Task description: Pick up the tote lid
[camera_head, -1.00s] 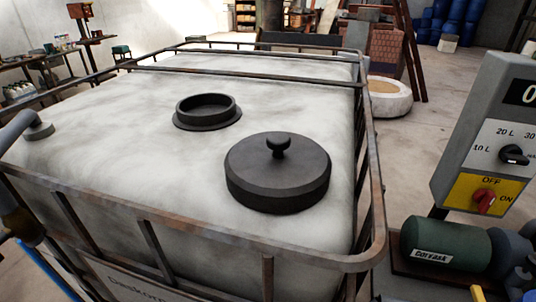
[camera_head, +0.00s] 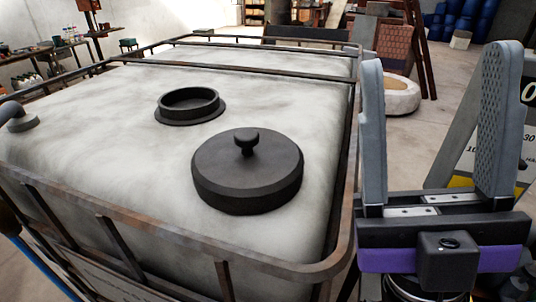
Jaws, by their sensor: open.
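The tote lid (camera_head: 247,178) is a dark grey round disc with a small knob on top. It lies flat on the white tote (camera_head: 95,115), to the right of and nearer than the tote's open round neck (camera_head: 190,104). My gripper (camera_head: 437,70) is at the right of the view, fingers pointing up, wide open with nothing between them. It is apart from the lid, to its right and past the tote's rusty frame in the picture. The lid's underside is hidden.
A rusty metal cage rail (camera_head: 230,254) runs round the tote's top edge, between the lid and the near side. Workbenches (camera_head: 45,52) stand at the back left.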

